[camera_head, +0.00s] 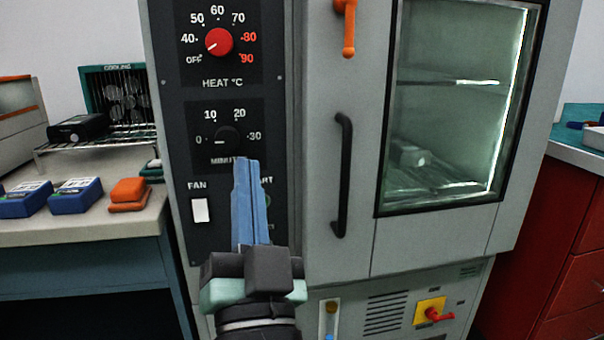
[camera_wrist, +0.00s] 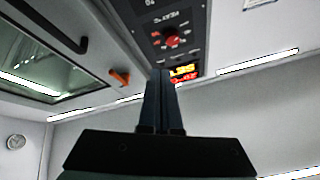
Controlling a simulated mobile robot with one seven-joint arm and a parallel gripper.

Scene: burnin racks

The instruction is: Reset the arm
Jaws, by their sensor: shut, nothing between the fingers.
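My gripper (camera_head: 247,162) is shut and empty, its blue fingers together and pointing up in the head view. It stands in front of the oven's dark control panel (camera_head: 225,90), over the lower part of the minutes dial (camera_head: 227,139), and hides part of the start label. I cannot tell whether it touches the panel. In the wrist view my gripper (camera_wrist: 160,75) points toward the panel's upper part, with the red heat dial (camera_wrist: 172,40) and a lit red-yellow display (camera_wrist: 183,72) beyond the fingertips. The heat dial (camera_head: 218,41) points near OFF.
The oven door (camera_head: 340,175) is closed, with a black handle and an orange latch (camera_head: 348,30). A bench (camera_head: 90,225) at left holds blue boxes (camera_head: 76,195), an orange block (camera_head: 128,193) and a cooling rack (camera_head: 100,144). A red cabinet (camera_head: 540,230) stands at right.

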